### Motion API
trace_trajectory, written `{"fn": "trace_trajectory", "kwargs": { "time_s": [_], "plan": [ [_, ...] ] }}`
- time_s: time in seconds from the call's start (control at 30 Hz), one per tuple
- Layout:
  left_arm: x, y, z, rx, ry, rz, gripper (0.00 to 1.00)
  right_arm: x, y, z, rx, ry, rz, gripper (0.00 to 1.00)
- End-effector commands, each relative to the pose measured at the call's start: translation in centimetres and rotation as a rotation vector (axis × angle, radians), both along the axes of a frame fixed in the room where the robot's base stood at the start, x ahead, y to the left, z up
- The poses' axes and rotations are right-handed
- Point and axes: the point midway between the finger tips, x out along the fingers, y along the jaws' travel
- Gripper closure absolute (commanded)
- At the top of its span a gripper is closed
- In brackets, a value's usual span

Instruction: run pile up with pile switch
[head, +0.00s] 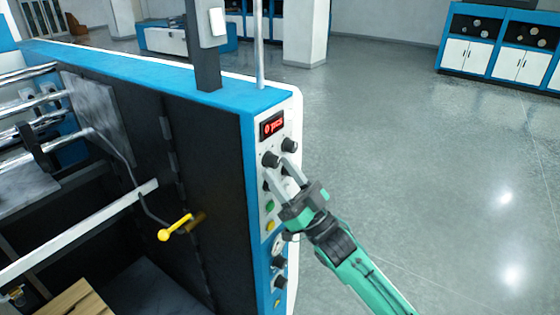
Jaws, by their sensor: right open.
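The machine's control panel (265,155) is on the narrow white end face of the blue and dark cabinet. It carries a lit red display (272,125), black knobs (270,159), a green button (269,206) and a yellow button (270,226). More black knobs (279,262) sit lower down. I cannot read which one is the pile switch. My right gripper (281,174) is open, its fingers at the panel just below the upper knobs. It partly hides the controls there, and I cannot tell whether the fingers touch one. My left gripper is not in view.
A yellow-handled crank (176,228) sticks out by the dark cabinet side. Metal rollers (28,95) and a white bar (80,232) are at the left. A wooden stack (72,300) shows at bottom left. Open grey floor (430,190) lies to the right, with white cabinets (480,55) beyond.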

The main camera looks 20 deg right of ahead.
Motion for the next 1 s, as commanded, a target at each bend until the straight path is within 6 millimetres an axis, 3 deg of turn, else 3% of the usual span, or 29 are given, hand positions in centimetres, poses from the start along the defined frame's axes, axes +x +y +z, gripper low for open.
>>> {"fn": "trace_trajectory", "kwargs": {
  "time_s": [0.4, 0.63, 1.0],
  "plan": [
    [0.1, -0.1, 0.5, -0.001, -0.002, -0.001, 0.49, 0.6, 0.4, 0.5, -0.001, 0.002, 0.0, 0.52],
    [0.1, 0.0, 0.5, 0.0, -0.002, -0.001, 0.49, 0.5, 0.4, 0.6, -0.001, 0.002, 0.0, 0.95],
    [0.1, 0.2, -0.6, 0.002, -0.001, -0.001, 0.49, 0.6, 0.3, 0.3, -0.047, -0.035, -0.001, 0.96]
  ]
}}
